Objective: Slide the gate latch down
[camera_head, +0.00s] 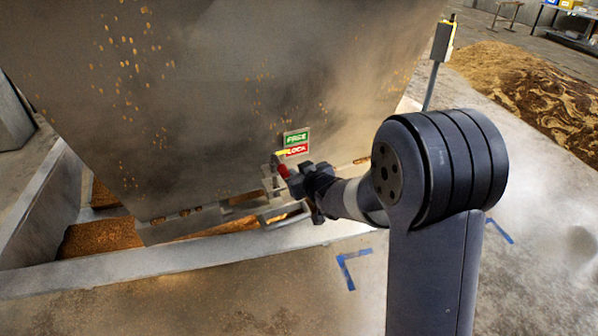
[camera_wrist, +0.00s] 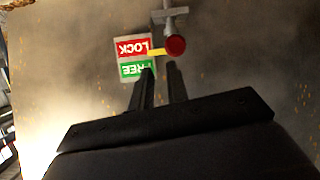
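The gate latch shows as a red knob (camera_head: 282,170) with a yellow pointer (camera_head: 281,153) on the front of the large grey metal hopper. The pointer is beside a sign (camera_head: 296,144) with green FREE above red LOCK, close to the LOCK part. In the wrist view the sign (camera_wrist: 134,58) is upside down, and the pointer (camera_wrist: 157,52) is near the border of the two colours. The knob (camera_wrist: 175,46) is just beyond my right fingertip. My gripper (camera_wrist: 160,68) is open, its two fingers apart with nothing between them. I cannot tell whether a finger touches the knob.
The hopper wall (camera_head: 200,90) is dusted with grain. Below it is a grain-filled trough with a pale rim (camera_head: 180,253). Blue tape marks (camera_head: 350,268) lie on the floor. A post with a yellow-edged box (camera_head: 443,40) and a grain heap (camera_head: 530,85) are at the right.

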